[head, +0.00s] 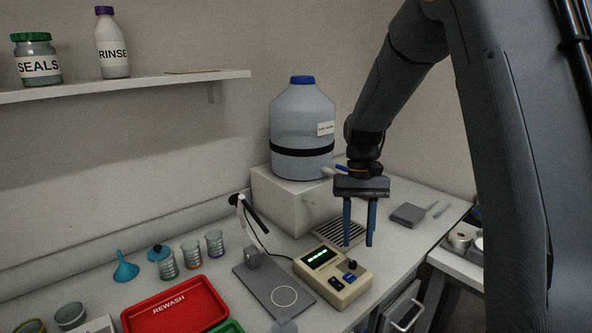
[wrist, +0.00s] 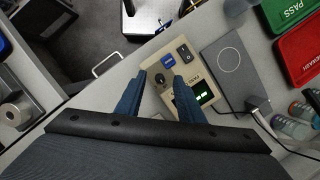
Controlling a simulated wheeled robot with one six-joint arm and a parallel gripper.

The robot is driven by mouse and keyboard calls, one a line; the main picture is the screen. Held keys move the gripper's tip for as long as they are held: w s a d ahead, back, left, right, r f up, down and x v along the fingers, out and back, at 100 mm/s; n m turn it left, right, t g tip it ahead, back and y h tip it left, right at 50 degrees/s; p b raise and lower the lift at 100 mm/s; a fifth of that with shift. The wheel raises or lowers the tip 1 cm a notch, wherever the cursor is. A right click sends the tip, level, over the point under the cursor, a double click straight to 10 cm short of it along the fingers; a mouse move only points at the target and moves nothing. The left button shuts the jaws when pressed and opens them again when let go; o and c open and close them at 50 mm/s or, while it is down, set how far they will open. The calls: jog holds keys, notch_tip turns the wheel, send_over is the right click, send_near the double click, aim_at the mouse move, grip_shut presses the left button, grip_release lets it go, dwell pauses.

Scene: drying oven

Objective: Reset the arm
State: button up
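My gripper (head: 359,222) hangs from my arm with its fingers pointing down, over the bench near the beige meter. In the wrist view my gripper (wrist: 160,82) shows its two blue fingers apart with nothing between them. The beige meter (head: 343,287) with a lit green display lies below and just in front of the fingers; it also shows in the wrist view (wrist: 185,97).
A grey plate (head: 258,291) with a probe stand is left of the meter. A red REWASH tray (head: 175,306), several beakers (head: 191,252) and a blue funnel (head: 125,267) stand farther left. A large carboy (head: 302,125) sits on a raised block behind. A shelf (head: 130,86) holds two containers.

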jog(key=s+f+n+t, duration=0.1)
jog(key=s+t, duration=0.3)
jog(key=s, duration=1.3)
jog(key=shift+s+a+f, duration=0.2)
jog(key=shift+f, duration=0.5)
